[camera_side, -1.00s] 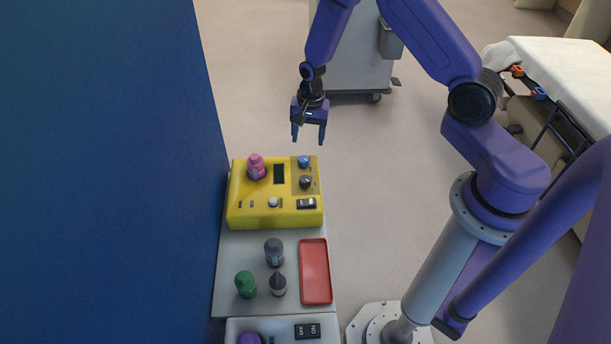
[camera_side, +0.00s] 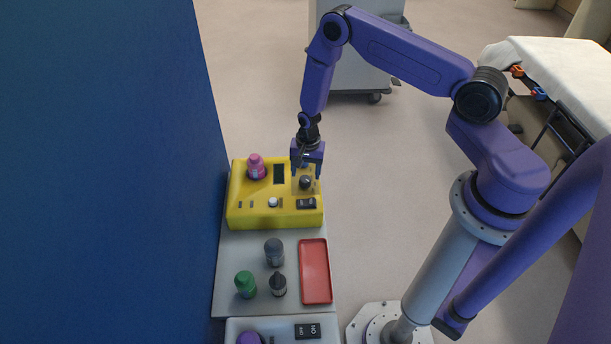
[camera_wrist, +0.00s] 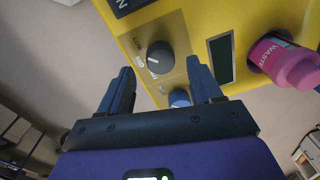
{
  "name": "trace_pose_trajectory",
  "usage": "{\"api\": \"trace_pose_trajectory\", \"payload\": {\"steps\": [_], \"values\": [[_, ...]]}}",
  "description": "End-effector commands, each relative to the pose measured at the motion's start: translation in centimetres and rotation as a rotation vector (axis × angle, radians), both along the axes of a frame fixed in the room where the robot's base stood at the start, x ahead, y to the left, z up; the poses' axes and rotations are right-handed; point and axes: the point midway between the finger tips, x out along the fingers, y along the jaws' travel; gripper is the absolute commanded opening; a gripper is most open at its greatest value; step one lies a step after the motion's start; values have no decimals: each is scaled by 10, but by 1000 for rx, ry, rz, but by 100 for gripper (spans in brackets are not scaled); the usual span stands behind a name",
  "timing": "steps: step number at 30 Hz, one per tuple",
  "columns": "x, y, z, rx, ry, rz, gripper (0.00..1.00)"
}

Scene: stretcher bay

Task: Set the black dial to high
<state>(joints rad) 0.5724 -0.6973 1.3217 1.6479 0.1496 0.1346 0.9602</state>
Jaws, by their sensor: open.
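The black dial (camera_side: 306,183) is on the right part of the yellow unit's top (camera_side: 262,216). In the wrist view the black dial (camera_wrist: 160,57) has a white pointer mark that appears to face the MID label; LOW is readable beside it, and I cannot read a high label. My gripper (camera_side: 306,174) is pointing down just over the panel, open and empty. In the wrist view my gripper's fingers (camera_wrist: 159,68) stand apart, with the dial showing beyond and between their tips. I cannot tell that either finger touches it.
A blue knob (camera_wrist: 180,97) is close to the dial, between the fingers in the wrist view. A pink bottle (camera_side: 256,168) stands on the unit beside a dark display (camera_side: 279,174). A black rocker switch (camera_side: 306,204) is in front of the dial. Bottles and a red tray (camera_side: 316,272) are nearer.

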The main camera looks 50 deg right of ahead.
Motion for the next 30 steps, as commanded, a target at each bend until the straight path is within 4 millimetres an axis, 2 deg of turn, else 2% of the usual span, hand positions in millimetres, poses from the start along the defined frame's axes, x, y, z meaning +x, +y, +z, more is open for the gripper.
{"api": "trace_pose_trajectory", "payload": {"steps": [3, 9, 19, 20, 24, 25, 30], "values": [[1, 1, -14, 0, 0, 1, 64], [1, 1, -26, 0, 0, 1, 64], [1, 1, -28, 1, -1, 1, 64], [1, 1, -28, 1, -1, 1, 58], [1, 1, -28, 1, -1, 1, 12], [1, 1, -28, 1, -1, 1, 8], [1, 1, -28, 0, 0, 4, 8]]}}
